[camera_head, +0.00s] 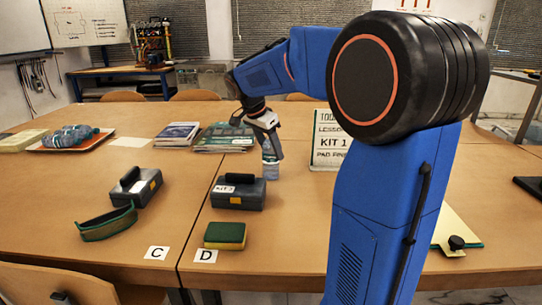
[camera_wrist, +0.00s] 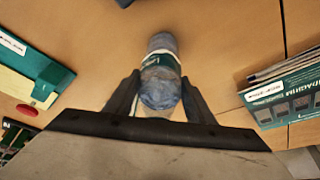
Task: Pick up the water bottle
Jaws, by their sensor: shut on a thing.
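The water bottle (camera_wrist: 162,72) is a clear bluish bottle with a green and white label. In the wrist view it lies between the two dark fingers of my gripper (camera_wrist: 160,98), which are shut on it. In the head view the bottle (camera_head: 271,168) shows below my gripper (camera_head: 269,150), behind the KIT 1 case. It looks upright, with its lower end at or close to the table top. I cannot tell whether it touches the table. My gripper hides its upper part in the head view.
A dark KIT 1 case (camera_head: 238,192) stands just in front of the bottle. Magazines (camera_head: 224,138) lie behind it to the left, and a sign (camera_head: 328,140) stands to the right. A tray (camera_head: 97,142) of bottles is at the far left. A sponge (camera_head: 225,235) lies near the front edge.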

